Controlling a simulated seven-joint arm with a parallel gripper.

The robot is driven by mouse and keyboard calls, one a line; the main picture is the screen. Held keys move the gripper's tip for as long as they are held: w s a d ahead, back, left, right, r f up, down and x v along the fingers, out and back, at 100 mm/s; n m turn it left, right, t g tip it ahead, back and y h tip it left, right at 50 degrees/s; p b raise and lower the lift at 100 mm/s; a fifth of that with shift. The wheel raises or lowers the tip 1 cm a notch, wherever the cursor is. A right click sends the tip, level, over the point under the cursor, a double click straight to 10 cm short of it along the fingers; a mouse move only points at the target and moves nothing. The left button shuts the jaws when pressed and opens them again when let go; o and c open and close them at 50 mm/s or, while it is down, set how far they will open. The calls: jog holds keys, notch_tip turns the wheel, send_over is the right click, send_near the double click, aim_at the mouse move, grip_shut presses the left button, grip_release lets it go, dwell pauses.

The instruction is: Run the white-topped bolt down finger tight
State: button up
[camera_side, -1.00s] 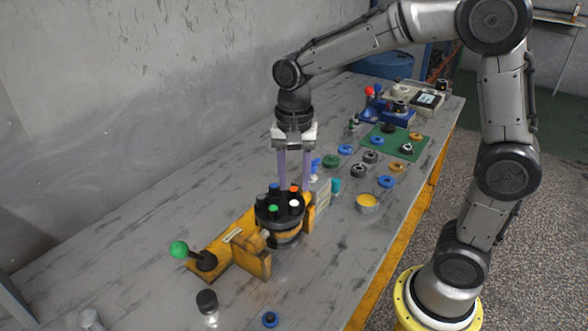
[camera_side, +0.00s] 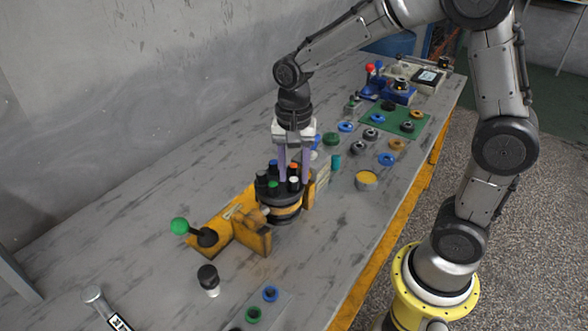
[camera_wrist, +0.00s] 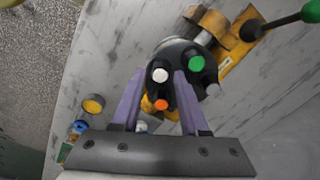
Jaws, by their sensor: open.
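The white-topped bolt (camera_side: 294,183) stands upright on the black round top of the hydraulic motor (camera_side: 281,212). In the wrist view the white top (camera_wrist: 160,75) shows between the tips of my two purple fingers. My gripper (camera_side: 294,176) points down over the motor, open, with a finger on each side of this bolt. I cannot tell whether either finger touches it. The orange-topped bolt (camera_wrist: 161,104) lies just beside it, also between the fingers in the wrist view. The green-topped bolt (camera_wrist: 196,63) is close outside the right finger. The white-topped bolt's threads are hidden.
The motor sits on a yellow fixture (camera_side: 254,236) with a green-knobbed lever (camera_side: 180,226). A black-capped bottle (camera_side: 210,281) stands in front. A yellow-filled cup (camera_side: 366,180), rings and a green mat (camera_side: 397,122) lie to the right. The bench's left side is largely clear.

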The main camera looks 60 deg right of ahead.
jog(key=shift+f, duration=1.1)
dwell(0.6)
jog(key=shift+r, duration=0.2)
dwell(0.3)
jog(key=c, duration=0.6)
jog(key=m, duration=0.4)
jog(key=shift+m, duration=2.1)
